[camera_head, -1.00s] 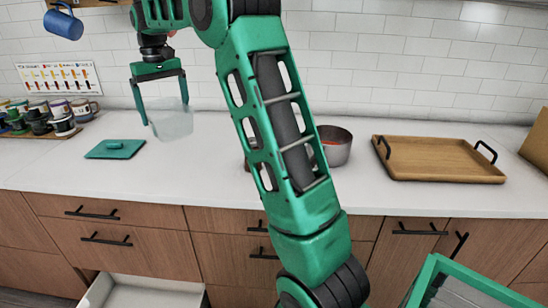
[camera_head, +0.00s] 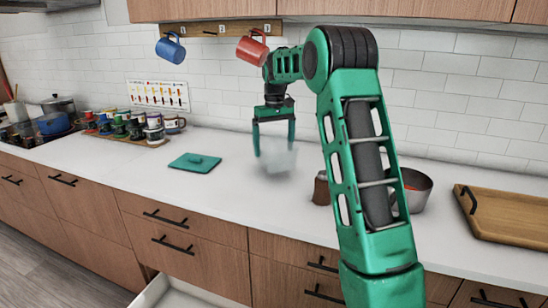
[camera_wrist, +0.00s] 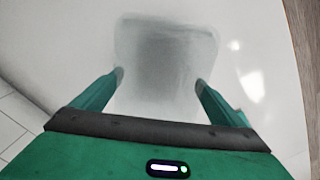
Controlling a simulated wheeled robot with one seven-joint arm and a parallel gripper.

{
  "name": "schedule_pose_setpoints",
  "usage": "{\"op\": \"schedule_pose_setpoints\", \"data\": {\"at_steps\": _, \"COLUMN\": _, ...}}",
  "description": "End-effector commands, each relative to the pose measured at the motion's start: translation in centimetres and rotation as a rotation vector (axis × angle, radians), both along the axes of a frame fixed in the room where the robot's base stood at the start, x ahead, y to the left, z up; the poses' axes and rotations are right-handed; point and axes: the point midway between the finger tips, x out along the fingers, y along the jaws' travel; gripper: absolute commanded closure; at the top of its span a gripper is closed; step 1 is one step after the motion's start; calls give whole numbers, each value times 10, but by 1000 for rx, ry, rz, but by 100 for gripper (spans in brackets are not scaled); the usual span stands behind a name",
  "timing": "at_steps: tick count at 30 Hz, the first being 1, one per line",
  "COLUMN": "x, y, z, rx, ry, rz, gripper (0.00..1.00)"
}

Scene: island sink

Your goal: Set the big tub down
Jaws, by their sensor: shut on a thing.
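The big tub (camera_head: 279,161) is a translucent, whitish container. My gripper (camera_head: 274,153) is shut on it from above, with one finger on each side. In the head view the tub is upright, at or just above the white counter; I cannot tell whether its base touches. In the wrist view the tub (camera_wrist: 165,55) shows as a pale rounded square with a dark grey middle, between the two green fingertips of my gripper (camera_wrist: 160,80). A teal lid (camera_head: 195,162) with a raised handle lies flat on the counter to the left of the tub.
A metal pot (camera_head: 416,188) and a small brown item (camera_head: 321,188) stand to the right, partly behind my arm. A wooden tray (camera_head: 500,213) is at the far right. Several mugs (camera_head: 135,127) stand at left. Clear white counter (camera_head: 235,192) surrounds the tub. A drawer (camera_head: 185,293) below is open.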

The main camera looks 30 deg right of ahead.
Motion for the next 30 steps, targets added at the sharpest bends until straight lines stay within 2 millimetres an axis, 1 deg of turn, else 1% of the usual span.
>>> {"op": "schedule_pose_setpoints", "data": {"at_steps": 9, "x": 0, "y": 0, "z": -37, "rx": 1, "ry": 2, "rz": 1, "gripper": 31}}
{"op": "schedule_pose_setpoints", "data": {"at_steps": 20, "x": 0, "y": 0, "z": -41, "rx": 0, "ry": 1, "rz": 0, "gripper": 31}}
{"op": "schedule_pose_setpoints", "data": {"at_steps": 21, "x": 0, "y": 0, "z": -40, "rx": 0, "ry": 1, "rz": 0, "gripper": 0}}
{"op": "schedule_pose_setpoints", "data": {"at_steps": 30, "x": 0, "y": 0, "z": -37, "rx": 0, "ry": 0, "rz": 0, "gripper": 0}}
